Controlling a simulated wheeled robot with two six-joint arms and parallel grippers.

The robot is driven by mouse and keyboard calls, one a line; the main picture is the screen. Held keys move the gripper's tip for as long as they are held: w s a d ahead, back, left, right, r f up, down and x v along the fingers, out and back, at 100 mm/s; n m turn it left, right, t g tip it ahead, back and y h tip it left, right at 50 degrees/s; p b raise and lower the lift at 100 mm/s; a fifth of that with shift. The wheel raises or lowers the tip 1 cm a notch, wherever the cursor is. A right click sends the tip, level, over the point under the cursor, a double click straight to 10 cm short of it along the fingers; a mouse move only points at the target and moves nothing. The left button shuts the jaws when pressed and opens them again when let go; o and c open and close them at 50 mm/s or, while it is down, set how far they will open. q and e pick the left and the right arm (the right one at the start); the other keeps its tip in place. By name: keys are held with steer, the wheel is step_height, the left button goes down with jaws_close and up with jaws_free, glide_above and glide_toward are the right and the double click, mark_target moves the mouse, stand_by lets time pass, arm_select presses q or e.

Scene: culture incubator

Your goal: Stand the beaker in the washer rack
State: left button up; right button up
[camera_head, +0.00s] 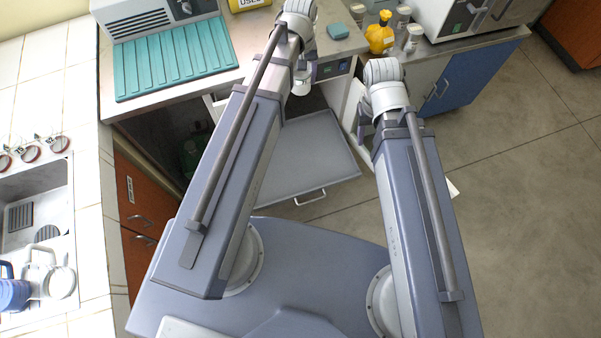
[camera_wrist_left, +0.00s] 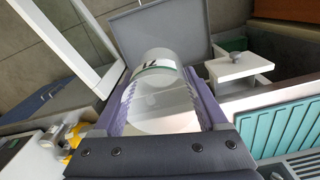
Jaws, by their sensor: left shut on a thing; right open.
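The beaker (camera_wrist_left: 155,95) is clear glass with dark markings. My left gripper (camera_wrist_left: 160,110) is shut on it, with its purple fingers on either side in the left wrist view. In the head view, the beaker (camera_head: 302,87) hangs below my left gripper (camera_head: 303,74), by the counter's front edge above the opened washer. The washer's grey door (camera_head: 305,160) is folded down, with a handle at its front edge. It also shows behind the beaker in the left wrist view (camera_wrist_left: 165,28). The rack cannot be made out. My right gripper (camera_head: 362,122) is open, partly hidden by its wrist, right of the door.
A teal ribbed mat (camera_head: 175,62) lies on the counter at the left. A yellow bottle (camera_head: 379,38) and several jars stand on the counter at the right. A sink (camera_head: 35,205) with jugs is at far left. Open floor (camera_head: 520,190) lies to the right.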

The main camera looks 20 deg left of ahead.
arm_select(q)
steer(key=b, duration=6.2)
glide_toward(301, 173)
step_height(301, 173, down, 5)
steer(key=shift+w+f, duration=0.1)
steer(key=shift+f, duration=0.1)
steer(key=shift+r, duration=0.15)
steer(key=o, duration=1.4)
steer(key=shift+o, duration=0.2)
step_height(301, 173, up, 12)
steer(key=p, duration=1.2)
steer(key=s+d+m+y, duration=0.1)
steer(key=s+d+m, duration=0.7)
steer(key=s, duration=0.5)
steer(key=shift+s+d+m, duration=0.3)
steer(key=shift+s+d, duration=0.1)
steer(key=shift+d, duration=0.6)
steer(key=shift+r, duration=0.1)
